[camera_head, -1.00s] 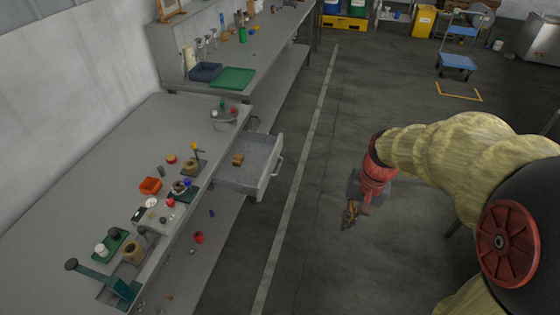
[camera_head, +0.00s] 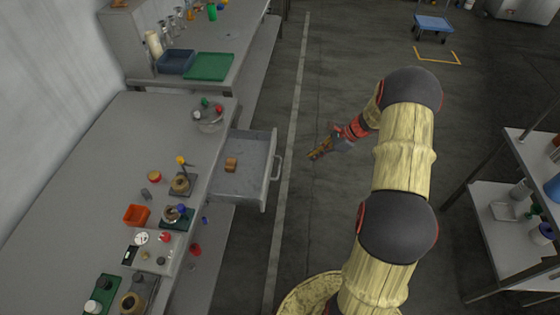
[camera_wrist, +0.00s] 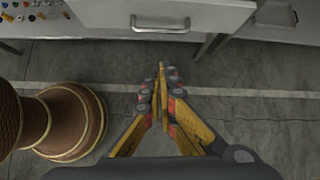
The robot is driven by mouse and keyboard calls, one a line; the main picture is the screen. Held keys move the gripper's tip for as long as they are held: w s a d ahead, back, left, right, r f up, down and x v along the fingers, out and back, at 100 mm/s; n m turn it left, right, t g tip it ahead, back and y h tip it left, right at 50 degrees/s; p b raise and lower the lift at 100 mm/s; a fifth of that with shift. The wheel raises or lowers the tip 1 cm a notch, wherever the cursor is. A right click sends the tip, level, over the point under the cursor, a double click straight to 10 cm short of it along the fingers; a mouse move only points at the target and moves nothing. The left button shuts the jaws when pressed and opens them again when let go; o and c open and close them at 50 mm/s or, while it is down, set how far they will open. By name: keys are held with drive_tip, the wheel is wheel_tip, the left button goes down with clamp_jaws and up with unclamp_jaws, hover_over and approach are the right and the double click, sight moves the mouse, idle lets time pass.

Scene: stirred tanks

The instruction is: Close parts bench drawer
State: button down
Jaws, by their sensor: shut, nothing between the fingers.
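The parts bench drawer (camera_head: 262,187) is pulled out from the right side of the grey bench (camera_head: 110,160). A small brown block (camera_head: 231,164) lies inside it. The drawer's bar handle (camera_head: 278,167) faces right, towards my arm. In the wrist view the drawer front (camera_wrist: 205,15) and its handle (camera_wrist: 160,23) show at the top, ahead of my fingertips. My gripper (camera_head: 312,155) is shut and empty, to the right of the handle with a gap between them. In the wrist view my gripper (camera_wrist: 162,75) points towards the drawer front, with floor visible around it.
Several small parts and an orange bin (camera_head: 137,214) lie on the bench. A second bench with a green tray (camera_head: 209,66) stands behind. A shelf rack (camera_head: 490,215) stands at the right. The floor around my gripper is clear.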

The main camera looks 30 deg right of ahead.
sight(234, 164)
drive_tip(key=a+r+b+x, duration=0.1)
drive_tip(key=a+b+x, duration=0.1)
drive_tip(key=x, duration=1.1)
drive_tip(key=shift+w+r+m+b, duration=0.2)
drive_tip(key=shift+m+b, duration=0.2)
drive_tip(key=shift+b, duration=0.2)
drive_tip(key=shift+a, duration=0.1)
drive_tip(key=w+a, duration=0.4)
drive_tip(key=a, duration=0.2)
drive_tip(key=w+a+p, duration=0.1)
drive_tip(key=w+a, duration=0.3)
drive_tip(key=a, duration=0.2)
drive_tip(key=w+a, duration=0.4)
drive_tip(key=a, duration=0.2)
drive_tip(key=shift+w+a, duration=0.2)
drive_tip(key=shift+w, duration=0.05)
drive_tip(key=shift+d, duration=0.1)
